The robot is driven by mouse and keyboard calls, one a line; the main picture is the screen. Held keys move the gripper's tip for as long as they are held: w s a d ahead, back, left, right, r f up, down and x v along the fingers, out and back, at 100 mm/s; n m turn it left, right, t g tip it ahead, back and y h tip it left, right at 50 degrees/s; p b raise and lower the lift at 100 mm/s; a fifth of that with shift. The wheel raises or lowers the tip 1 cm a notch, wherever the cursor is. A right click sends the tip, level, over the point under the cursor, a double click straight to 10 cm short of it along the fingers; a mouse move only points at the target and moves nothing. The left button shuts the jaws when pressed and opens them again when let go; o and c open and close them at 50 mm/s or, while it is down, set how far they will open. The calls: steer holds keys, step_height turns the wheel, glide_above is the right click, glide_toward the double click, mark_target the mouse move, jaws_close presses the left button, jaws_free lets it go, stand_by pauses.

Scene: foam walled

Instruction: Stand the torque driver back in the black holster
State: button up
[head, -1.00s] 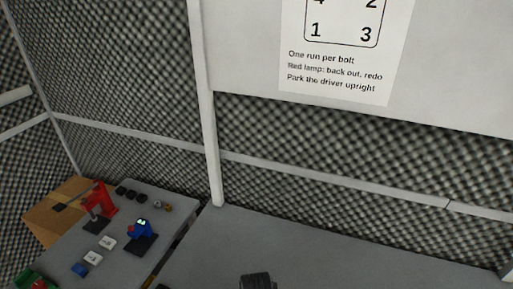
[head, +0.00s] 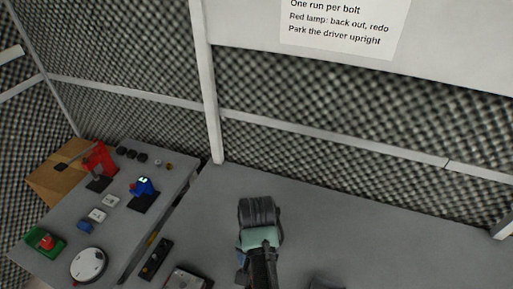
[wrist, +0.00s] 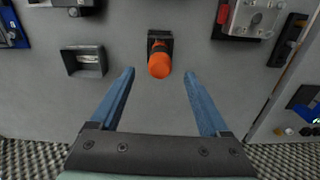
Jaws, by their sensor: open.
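An orange-capped tool (wrist: 159,64), which looks like the torque driver, shows in the wrist view ahead of my fingers, near the middle. Its narrower dark part meets a small black block (wrist: 160,35), which may be the black holster. From this angle I cannot tell whether the tool stands in the block or leans against it. My gripper (wrist: 160,85) is open, its two blue fingers wide apart with nothing between them. The orange tool lies beyond the fingertips, roughly centred on the gap. In the head view my arm hides this spot.
A grey open tray (wrist: 84,61) lies left of the tool in the wrist view, and a metal block (wrist: 250,17) lies right. The head view shows a side bench with a blue device (head: 143,188), red device (head: 99,163), white disc (head: 88,265) and green box (head: 44,241).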

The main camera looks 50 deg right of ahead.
steer(key=shift+r, duration=1.85)
steer(key=w+a+r+n+t+h+b, duration=0.1)
steer(key=w+r+n+t+h, duration=0.15)
steer(key=w+r+t, duration=0.45)
steer(key=w+a+r+n+t+h+b, duration=0.1)
steer(key=w+r+n+t+h+b, duration=0.15)
steer(key=w+r, duration=0.8)
steer(key=w+a+r+n+t, duration=0.1)
steer(key=a+r+t, duration=0.15)
steer(key=r, duration=0.35)
steer(key=w+a+r+n+t, duration=0.1)
steer(key=a+r+t, duration=0.15)
steer(key=r, duration=0.45)
steer(key=s+a+r+n+t+y+b, duration=0.1)
steer(key=s+a+r+n+t, duration=0.1)
steer(key=a+r+t, duration=0.45)
steer(key=s+a+r+n+t+y+b, duration=0.1)
steer(key=s+a+r+n, duration=0.15)
steer(key=r, duration=0.65)
steer(key=s+a+r+n+t+y, duration=0.2)
steer(key=s+a+r+t+y, duration=0.1)
steer(key=s+a+r+t, duration=0.2)
steer(key=s+a+r, duration=0.2)
steer(key=s+r, duration=0.2)
steer(key=r, duration=0.2)
steer(key=shift+s+a, duration=0.35)
steer(key=shift+s, duration=0.05)
steer(key=shift+n, duration=0.25)
